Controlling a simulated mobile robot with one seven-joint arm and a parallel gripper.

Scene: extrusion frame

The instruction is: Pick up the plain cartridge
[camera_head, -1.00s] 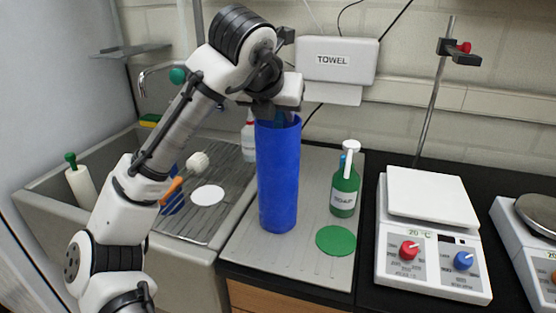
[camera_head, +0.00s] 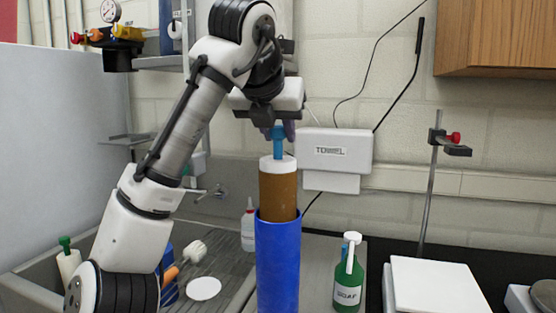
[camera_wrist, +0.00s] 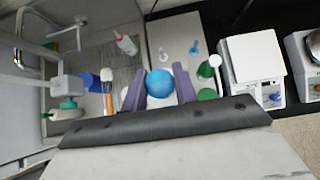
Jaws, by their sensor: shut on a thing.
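The cartridge (camera_head: 278,192) is a brown cylinder with a white cap and a blue knob on top. It stands upright, its upper part above the rim of a tall blue tube (camera_head: 277,265); its lower part is hidden inside. My gripper (camera_head: 279,130) is above the cartridge, shut on the blue knob. In the wrist view the round knob (camera_wrist: 160,83) sits between the purple fingers of my gripper (camera_wrist: 160,90) and hides the cartridge body and tube below.
A green soap bottle (camera_head: 348,278) stands right of the tube, and a white scale (camera_head: 428,285) is farther right. The sink (camera_head: 215,265) lies left. A towel dispenser (camera_head: 334,152) is on the wall behind. Two small light-blue pieces (camera_wrist: 195,47) show in the wrist view.

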